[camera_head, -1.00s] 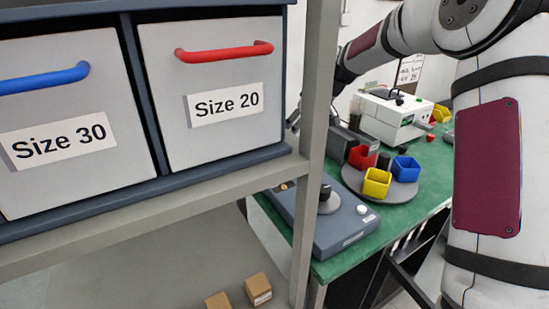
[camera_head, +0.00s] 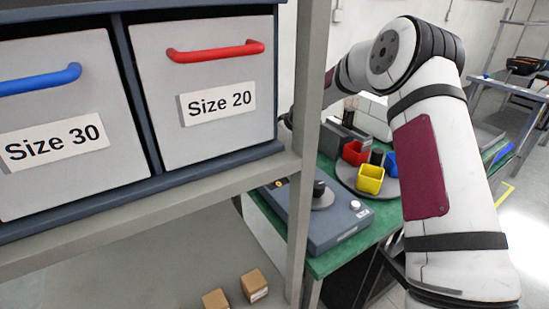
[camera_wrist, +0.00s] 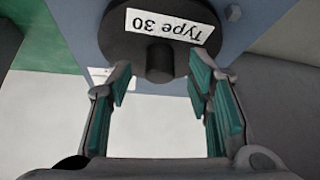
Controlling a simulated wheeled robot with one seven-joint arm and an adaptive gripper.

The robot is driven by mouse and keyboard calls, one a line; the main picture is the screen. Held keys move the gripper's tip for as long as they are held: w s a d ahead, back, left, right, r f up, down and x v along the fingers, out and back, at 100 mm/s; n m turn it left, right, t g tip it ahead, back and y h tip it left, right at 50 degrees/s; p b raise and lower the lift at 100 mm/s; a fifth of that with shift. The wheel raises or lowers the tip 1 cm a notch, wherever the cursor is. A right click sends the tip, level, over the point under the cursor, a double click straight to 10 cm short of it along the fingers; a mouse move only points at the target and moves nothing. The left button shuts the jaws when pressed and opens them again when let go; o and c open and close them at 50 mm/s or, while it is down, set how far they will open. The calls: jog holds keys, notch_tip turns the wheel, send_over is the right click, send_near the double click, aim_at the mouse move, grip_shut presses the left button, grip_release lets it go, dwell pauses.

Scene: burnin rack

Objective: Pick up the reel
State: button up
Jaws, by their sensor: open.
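The reel is a dark round disc (camera_wrist: 120,40) with a white label reading "Type 30" upside down, in the wrist view. A short dark hub (camera_wrist: 160,62) stands out from it. In the head view what seems to be the same disc (camera_head: 322,200) and hub (camera_head: 319,188) sit on a blue-grey device (camera_head: 335,235) beyond the rack post. My gripper (camera_wrist: 160,80) is open, with green-padded fingers to both sides of the hub's near end. Nothing is held between them. Whether a finger touches the disc I cannot tell. In the head view my fingers are hidden by the rack.
A grey rack post (camera_head: 308,130) stands close in front, beside drawers labelled Size 30 (camera_head: 60,120) and Size 20 (camera_head: 205,85). A turntable with red (camera_head: 354,153) and yellow (camera_head: 370,179) bins is right of the device. Two small cartons (camera_head: 254,285) lie on the lower shelf.

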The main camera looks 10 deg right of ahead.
jog(key=shift+w+f, duration=0.1)
jog(key=shift+f, duration=0.05)
grip_shut()
